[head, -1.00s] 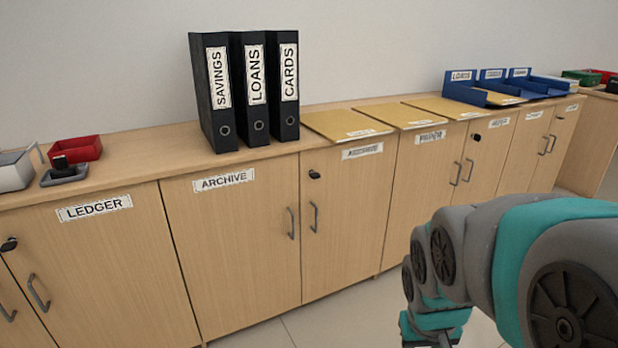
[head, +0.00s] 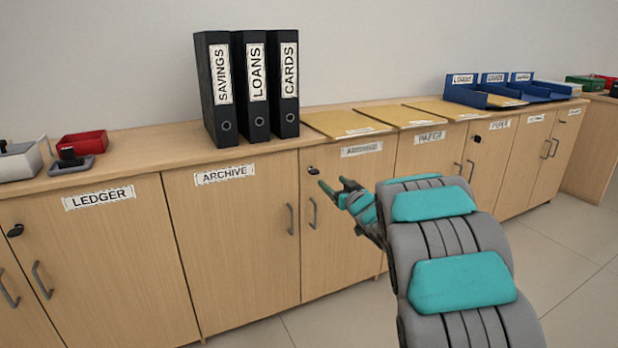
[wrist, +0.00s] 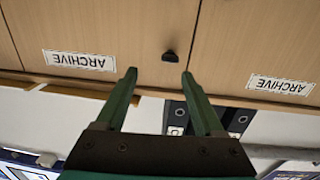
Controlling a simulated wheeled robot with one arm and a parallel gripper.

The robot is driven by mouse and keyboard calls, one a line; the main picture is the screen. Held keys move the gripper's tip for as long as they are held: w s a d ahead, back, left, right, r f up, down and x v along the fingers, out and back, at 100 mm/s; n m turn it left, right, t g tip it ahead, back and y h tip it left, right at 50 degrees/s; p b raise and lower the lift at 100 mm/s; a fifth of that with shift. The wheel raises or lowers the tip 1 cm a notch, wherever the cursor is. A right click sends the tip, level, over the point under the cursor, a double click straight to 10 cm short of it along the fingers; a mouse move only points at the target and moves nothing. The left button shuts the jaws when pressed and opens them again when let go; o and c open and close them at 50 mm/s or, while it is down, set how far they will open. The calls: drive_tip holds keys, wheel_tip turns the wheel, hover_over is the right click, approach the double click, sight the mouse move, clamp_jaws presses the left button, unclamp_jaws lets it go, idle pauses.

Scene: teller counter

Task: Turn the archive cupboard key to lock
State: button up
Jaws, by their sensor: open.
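The archive cupboard has two wooden doors, the left archive door (head: 235,240) and the right archive door (head: 345,260), each with an ARCHIVE label. A small dark key (head: 312,170) sits in the upper left corner of the right door, above its handle. My gripper (head: 332,183) is open and empty, just right of and in front of the key. In the upside-down wrist view the key (wrist: 170,56) shows just beyond the gap between the fingertips (wrist: 159,74), nearer the right finger. The fingers do not appear to touch it. The key's exact angle is unclear.
Black binders (head: 265,90) stand on the counter (head: 150,155) above the archive doors. Yellow folders (head: 345,123) lie to their right, with blue trays (head: 490,92) farther along. Another lock (head: 15,231) is on the ledger cupboard. Open floor (head: 570,270) lies at right.

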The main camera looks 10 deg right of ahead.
sight(317, 173)
drive_tip(key=shift+y, duration=0.5)
drive_tip(key=x, duration=0.4)
drive_tip(key=a+x, duration=0.1)
drive_tip(key=x, duration=0.2)
drive_tip(key=shift+w+a, duration=0.2)
drive_tip(key=shift+w+a+r, duration=0.15)
drive_tip(key=shift+w, duration=0.3)
drive_tip(key=shift+c, duration=0.2)
clamp_jaws()
